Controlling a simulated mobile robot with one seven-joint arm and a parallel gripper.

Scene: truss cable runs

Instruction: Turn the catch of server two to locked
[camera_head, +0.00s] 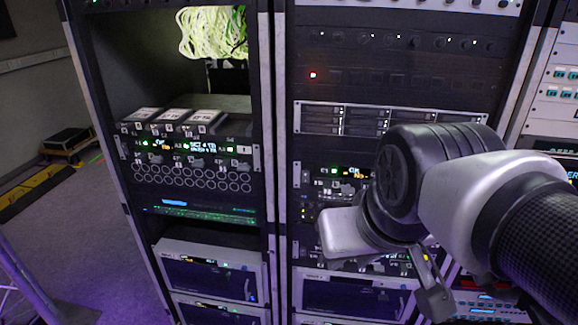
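My gripper (432,288) hangs below my wrist in front of the lower part of the right rack. Its fingers are small and partly hidden, so whether they are open or shut cannot be told. I see nothing clearly held in it. Light-faced server units with dark fronts sit low in both racks: one in the left rack (208,268), another below it (222,311), and one in the right rack (345,296). Their labels are too small to read, so I cannot tell which is server two. Its catch cannot be made out.
The left rack has an open bay with pale green cables (212,32) and a panel of round ports (190,178). A grey drive unit (335,118) and a red light (313,75) are in the right rack. Clear floor (75,225) lies left. My arm hides the right rack's middle.

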